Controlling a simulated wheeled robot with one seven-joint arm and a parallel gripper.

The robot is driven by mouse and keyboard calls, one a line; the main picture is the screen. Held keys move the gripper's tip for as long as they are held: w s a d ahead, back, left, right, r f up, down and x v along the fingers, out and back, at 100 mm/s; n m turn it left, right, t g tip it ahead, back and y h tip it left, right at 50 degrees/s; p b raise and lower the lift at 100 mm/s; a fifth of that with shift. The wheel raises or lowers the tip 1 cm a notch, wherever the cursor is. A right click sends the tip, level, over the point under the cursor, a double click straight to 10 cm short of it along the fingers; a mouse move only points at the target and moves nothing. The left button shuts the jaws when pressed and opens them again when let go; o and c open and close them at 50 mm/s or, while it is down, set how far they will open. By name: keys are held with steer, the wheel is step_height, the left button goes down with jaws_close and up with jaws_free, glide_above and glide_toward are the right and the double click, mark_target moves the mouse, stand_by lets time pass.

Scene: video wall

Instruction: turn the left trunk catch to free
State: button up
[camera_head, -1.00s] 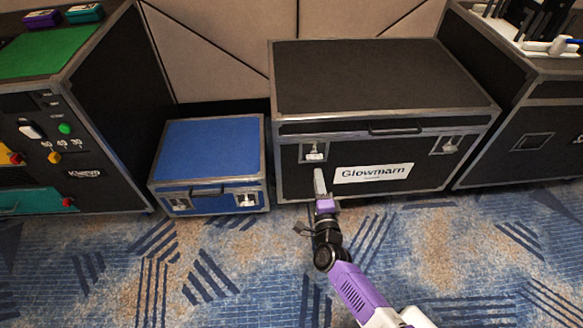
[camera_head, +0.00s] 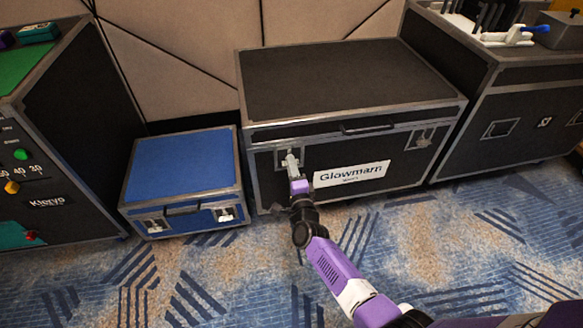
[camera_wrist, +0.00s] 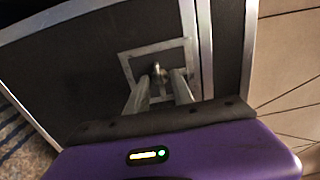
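The black trunk (camera_head: 352,85) with metal edges and a "Glowmarn" label stands against the wall. Its left catch (camera_wrist: 157,72) shows in the wrist view as a small metal piece in a square recessed plate. In the head view my gripper (camera_head: 293,167) is in front of this catch and mostly hides it. In the wrist view the two fingers of my gripper (camera_wrist: 159,88) are apart, with the catch between or just beyond their tips; contact cannot be told. The trunk's right catch (camera_head: 423,139) is clear of my arm.
A small blue case (camera_head: 180,165) with two catches stands left of the trunk. A black cabinet with controls (camera_head: 75,130) is at far left. Another black case (camera_head: 500,105) stands close on the right. Patterned carpet (camera_head: 420,240) in front is open floor.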

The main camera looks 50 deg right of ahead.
jaws_close()
steer(key=shift+n, duration=0.4)
steer(key=n+p, duration=0.5)
steer(key=n, duration=1.2)
steer(key=shift+f, duration=0.1)
stand_by(0.3)
jaws_free()
